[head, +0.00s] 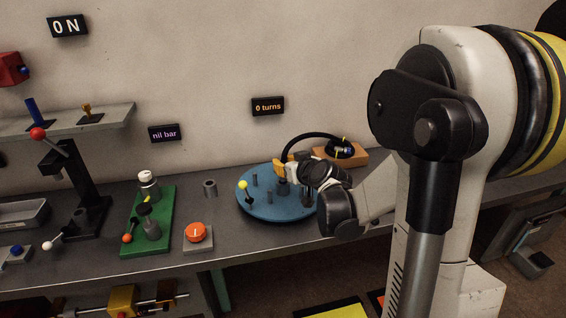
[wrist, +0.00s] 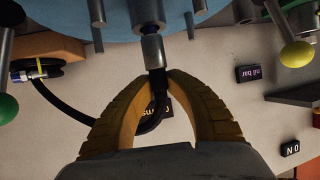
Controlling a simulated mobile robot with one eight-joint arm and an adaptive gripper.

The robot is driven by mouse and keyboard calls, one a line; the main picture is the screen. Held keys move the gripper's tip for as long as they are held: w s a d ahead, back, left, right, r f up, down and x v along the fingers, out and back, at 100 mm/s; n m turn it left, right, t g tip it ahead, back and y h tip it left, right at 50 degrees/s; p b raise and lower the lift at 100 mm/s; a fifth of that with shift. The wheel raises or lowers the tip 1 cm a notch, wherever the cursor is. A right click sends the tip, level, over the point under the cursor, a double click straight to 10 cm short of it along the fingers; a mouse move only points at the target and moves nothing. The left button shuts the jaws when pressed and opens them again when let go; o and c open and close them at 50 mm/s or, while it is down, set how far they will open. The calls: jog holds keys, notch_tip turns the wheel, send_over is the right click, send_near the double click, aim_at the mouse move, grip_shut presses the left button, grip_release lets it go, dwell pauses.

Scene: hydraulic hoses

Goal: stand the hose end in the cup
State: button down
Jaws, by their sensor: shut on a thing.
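My gripper (head: 284,168) is over the blue round table, its orange fingers shut on the black hose (wrist: 157,84). In the wrist view its fingertips (wrist: 168,74) pinch the hose just behind a silver end fitting (wrist: 152,50). The fitting points at the blue table (wrist: 225,15), in line with a wider dark grey cylinder (wrist: 148,12) that looks like the cup. Fitting and cylinder meet or overlap in this view; I cannot tell how deep the fitting sits. In the head view the hose (head: 312,136) arches to the right, to an orange-brown block (head: 358,158).
Several grey posts stand on the blue table (head: 262,210), near a yellow-green ball lever (head: 243,185). A short grey tube (head: 210,188), an orange knob (head: 195,232) and a green plate (head: 165,235) with fittings are to the left. Signs on the wall read "0 turns", "nil bar" and "ON".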

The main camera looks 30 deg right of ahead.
jog(key=shift+f, duration=0.15)
jog(key=c, duration=1.3)
grip_release()
jog(key=v, duration=1.2)
